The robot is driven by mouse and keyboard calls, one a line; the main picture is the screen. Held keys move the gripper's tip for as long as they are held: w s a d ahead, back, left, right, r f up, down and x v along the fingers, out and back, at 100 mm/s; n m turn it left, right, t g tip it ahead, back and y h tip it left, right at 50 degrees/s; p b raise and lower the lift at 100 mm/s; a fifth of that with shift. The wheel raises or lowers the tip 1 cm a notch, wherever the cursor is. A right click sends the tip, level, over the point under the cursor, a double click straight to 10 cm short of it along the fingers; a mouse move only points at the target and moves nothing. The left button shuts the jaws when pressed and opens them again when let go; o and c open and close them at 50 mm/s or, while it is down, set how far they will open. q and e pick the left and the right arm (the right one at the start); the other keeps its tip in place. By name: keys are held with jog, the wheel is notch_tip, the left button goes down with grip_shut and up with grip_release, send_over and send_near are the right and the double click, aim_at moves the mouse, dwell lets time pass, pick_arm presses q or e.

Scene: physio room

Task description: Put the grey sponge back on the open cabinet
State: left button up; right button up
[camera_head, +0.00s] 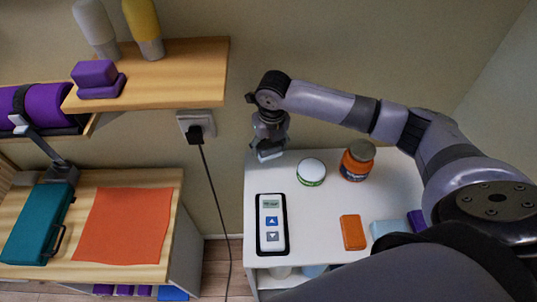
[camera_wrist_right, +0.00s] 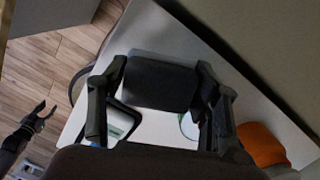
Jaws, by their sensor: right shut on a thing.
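The grey sponge (camera_wrist_right: 160,82) is a dark block between the two fingers of my right gripper (camera_wrist_right: 158,108) in the right wrist view. In the head view my right gripper (camera_head: 269,143) is over the back left corner of a white cabinet (camera_head: 325,215); a pale grey edge shows under its fingers. I cannot tell whether the sponge touches the top. The white cabinet is open at the front below its top. My left gripper (camera_wrist_right: 38,118) appears small, open and empty over the floor in the right wrist view.
On the white top stand a white-green tub (camera_head: 311,172), an orange jar (camera_head: 357,161), a controller (camera_head: 271,225) and an orange block (camera_head: 353,232). Left are a wooden cabinet (camera_head: 160,268) with an orange cloth and teal case, and a wall shelf (camera_head: 185,75). A cable hangs between.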

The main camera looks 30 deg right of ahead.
aim_at(268, 164)
notch_tip(268, 164, down, 2)
jog(key=shift+s+a+f, duration=0.1)
jog(key=shift+s, duration=0.05)
notch_tip(268, 164, down, 3)
jog(key=shift+s+p, duration=0.1)
jog(key=shift+p, duration=0.65)
jog(key=shift+f+p, duration=0.25)
jog(key=shift+p, duration=0.1)
jog(key=shift+w+f, duration=0.2)
jog(key=shift+w, duration=0.05)
jog(key=shift+f, duration=0.1)
jog(key=shift+f, duration=0.1)
jog(key=o, duration=1)
